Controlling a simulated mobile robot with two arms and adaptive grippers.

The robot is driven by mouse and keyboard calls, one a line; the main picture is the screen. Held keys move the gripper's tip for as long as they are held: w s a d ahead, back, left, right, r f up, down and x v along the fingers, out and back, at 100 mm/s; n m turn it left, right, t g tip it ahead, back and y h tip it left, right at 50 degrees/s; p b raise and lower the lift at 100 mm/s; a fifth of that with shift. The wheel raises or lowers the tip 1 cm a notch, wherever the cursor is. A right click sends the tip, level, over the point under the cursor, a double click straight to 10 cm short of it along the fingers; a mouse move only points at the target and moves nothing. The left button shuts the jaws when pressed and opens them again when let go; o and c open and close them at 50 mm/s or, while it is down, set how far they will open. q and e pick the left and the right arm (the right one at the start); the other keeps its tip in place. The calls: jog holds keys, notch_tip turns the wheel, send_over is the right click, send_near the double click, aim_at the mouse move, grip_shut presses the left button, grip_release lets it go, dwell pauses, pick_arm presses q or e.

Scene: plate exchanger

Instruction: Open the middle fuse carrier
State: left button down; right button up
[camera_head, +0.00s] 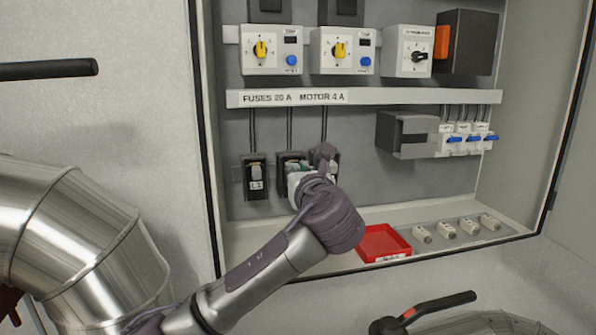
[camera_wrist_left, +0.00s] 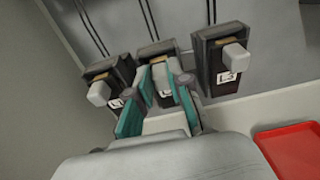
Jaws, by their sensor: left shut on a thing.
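The middle fuse carrier (camera_head: 287,160) is a dark block in a row of three on the back panel, partly hidden by my left gripper in the head view. In the left wrist view, its pale grey handle (camera_wrist_left: 159,78) sits between the teal finger pads of my left gripper (camera_wrist_left: 158,92). My left gripper (camera_head: 297,181) is shut on this handle. I cannot tell how far the carrier is tilted. The left carrier (camera_head: 255,182), labelled L1, and the right carrier (camera_wrist_left: 217,65), labelled L3, stand apart on either side. My right gripper is not in view.
A red tray (camera_head: 384,243) lies on the cabinet floor, with several pale fuses in a grey holder (camera_head: 457,229) to its right. Knob modules (camera_head: 272,50) and blue-switched breakers (camera_head: 465,140) are higher up. The cabinet's left edge (camera_head: 205,150) is near my left arm.

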pick_arm(q)
jog(key=shift+f, duration=0.1)
jog(key=shift+s+d+f+t+y+b, duration=0.3)
jog(key=shift+s+f+t+b, duration=0.6)
jog(key=shift+b, duration=1.7)
jog(key=shift+s+d+f+t+y+b, duration=0.15)
jog(key=shift+f+t+y+b, duration=0.4)
jog(key=shift+t+b, duration=1.4)
jog(key=shift+s+d+f+t+y+b, duration=0.2)
jog(key=shift+s+f+t+b, duration=0.45)
jog(key=shift+b, duration=2.55)
jog(key=shift+w+a+f, duration=0.1)
jog(key=shift+f, duration=0.05)
